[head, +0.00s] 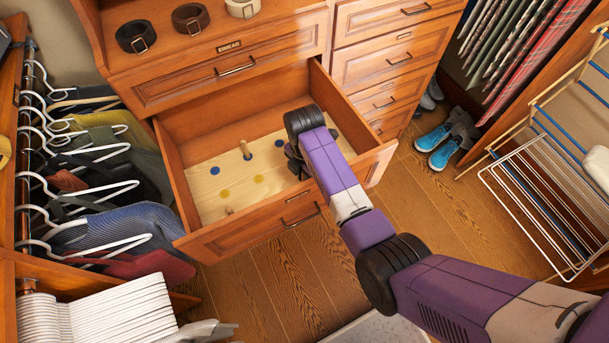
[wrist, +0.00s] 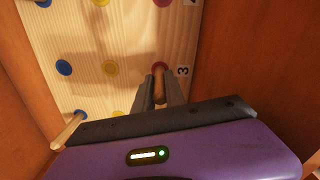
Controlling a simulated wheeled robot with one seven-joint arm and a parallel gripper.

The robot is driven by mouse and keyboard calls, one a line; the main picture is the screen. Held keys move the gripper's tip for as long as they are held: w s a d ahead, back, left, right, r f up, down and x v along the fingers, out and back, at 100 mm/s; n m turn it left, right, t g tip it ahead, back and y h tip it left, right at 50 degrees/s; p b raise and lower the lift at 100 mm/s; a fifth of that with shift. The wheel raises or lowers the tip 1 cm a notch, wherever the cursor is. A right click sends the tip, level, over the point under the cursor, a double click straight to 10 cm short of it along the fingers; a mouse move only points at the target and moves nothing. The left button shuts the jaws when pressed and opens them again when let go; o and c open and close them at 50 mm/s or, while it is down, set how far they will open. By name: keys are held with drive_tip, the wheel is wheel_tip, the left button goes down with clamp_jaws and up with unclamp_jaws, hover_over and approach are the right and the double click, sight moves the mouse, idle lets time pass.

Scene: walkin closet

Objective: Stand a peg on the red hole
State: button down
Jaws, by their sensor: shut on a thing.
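A pale wooden board (head: 240,190) with blue, yellow and red round spots lies in the open drawer. My gripper (wrist: 159,88) is over the board, shut on a wooden peg (wrist: 158,90). The peg's far end overlaps a red hole (wrist: 160,68) beside the number 3; I cannot tell whether it is in the hole. Another red spot (wrist: 162,2) shows at the top of the wrist view. In the head view my arm hides the held peg and the red holes. Another peg (head: 245,149) stands on the board, and one more peg (head: 229,210) is near the drawer front.
The drawer's wooden walls (head: 175,175) surround the board closely. Blue spots (wrist: 64,67) and yellow spots (wrist: 109,68) lie left of the gripper. Hanging clothes (head: 110,225) are at left, a drying rack (head: 540,200) at right.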

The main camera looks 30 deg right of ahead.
drive_tip(key=shift+f, duration=0.55)
idle(0.4)
drive_tip(key=c, duration=1.3)
unclamp_jaws()
drive_tip(key=shift+r+b, duration=0.4)
drive_tip(key=shift+r, duration=3.55)
